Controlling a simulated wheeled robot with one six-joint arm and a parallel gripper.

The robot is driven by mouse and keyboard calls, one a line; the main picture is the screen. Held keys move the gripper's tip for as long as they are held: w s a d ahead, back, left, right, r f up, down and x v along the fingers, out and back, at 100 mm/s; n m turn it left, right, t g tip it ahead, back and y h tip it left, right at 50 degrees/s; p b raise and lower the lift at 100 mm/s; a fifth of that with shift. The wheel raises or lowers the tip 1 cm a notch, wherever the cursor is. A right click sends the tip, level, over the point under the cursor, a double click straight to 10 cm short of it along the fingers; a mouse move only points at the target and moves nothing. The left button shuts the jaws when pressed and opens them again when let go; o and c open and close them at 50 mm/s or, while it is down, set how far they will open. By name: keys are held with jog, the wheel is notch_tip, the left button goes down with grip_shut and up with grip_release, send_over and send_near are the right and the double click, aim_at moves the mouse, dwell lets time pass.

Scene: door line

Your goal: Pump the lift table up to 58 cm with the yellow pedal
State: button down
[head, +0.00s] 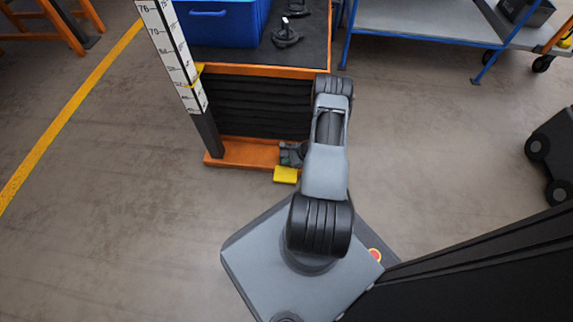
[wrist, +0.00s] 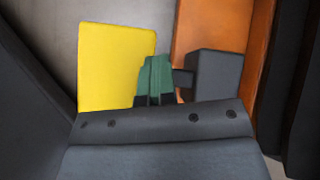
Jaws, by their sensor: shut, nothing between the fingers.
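The lift table (head: 255,69) has a dark top, an orange rim and black bellows above an orange base (head: 240,154). The yellow pedal (head: 285,174) sticks out low at the base's front; it also fills the upper left of the wrist view (wrist: 112,65). My gripper (head: 290,157) is low beside the pedal, partly hidden by my arm. In the wrist view its green fingertips (wrist: 155,78) are together and empty, overlapping the pedal's right edge; I cannot tell whether they touch it. A yellow pointer (head: 196,75) marks the upright scale (head: 170,50), well below 70; the figures there are too small to read surely.
A blue crate (head: 220,25) and dark metal parts (head: 286,36) lie on the table. A dark grey block (wrist: 214,76) stands right of the fingers. A blue-framed trolley (head: 425,18) is at the back right, a black wheeled object (head: 555,150) at right. Floor at left is clear.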

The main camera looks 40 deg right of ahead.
jog(key=shift+s+a+f+b, duration=0.15)
jog(key=shift+s+f+b, duration=0.05)
jog(key=shift+f, duration=0.25)
jog(key=shift+s+a+f+b, duration=0.15)
jog(key=shift+f, duration=0.25)
dwell(0.7)
jog(key=shift+r, duration=0.15)
jog(key=shift+w+d+r+p, duration=0.2)
jog(key=shift+r+p, duration=0.2)
jog(key=shift+r, duration=0.3)
jog(key=shift+w+d+r+p, duration=0.1)
jog(key=shift+w+r+p, duration=0.1)
jog(key=shift+r+p, duration=0.35)
jog(key=shift+w+d+r, duration=0.2)
jog(key=shift+d+r, duration=0.05)
jog(key=shift+r, duration=0.4)
jog(key=shift+r, duration=0.1)
jog(key=shift+w+d+r+p, duration=0.25)
jog(key=shift+r+p, duration=0.2)
jog(key=shift+r, duration=0.3)
jog(key=shift+w+d+r+p, duration=0.25)
jog(key=shift+r+p, duration=0.2)
jog(key=shift+r, duration=0.35)
jog(key=shift+w+d+r+p, duration=0.25)
jog(key=shift+r+p, duration=0.2)
jog(key=shift+r, duration=0.3)
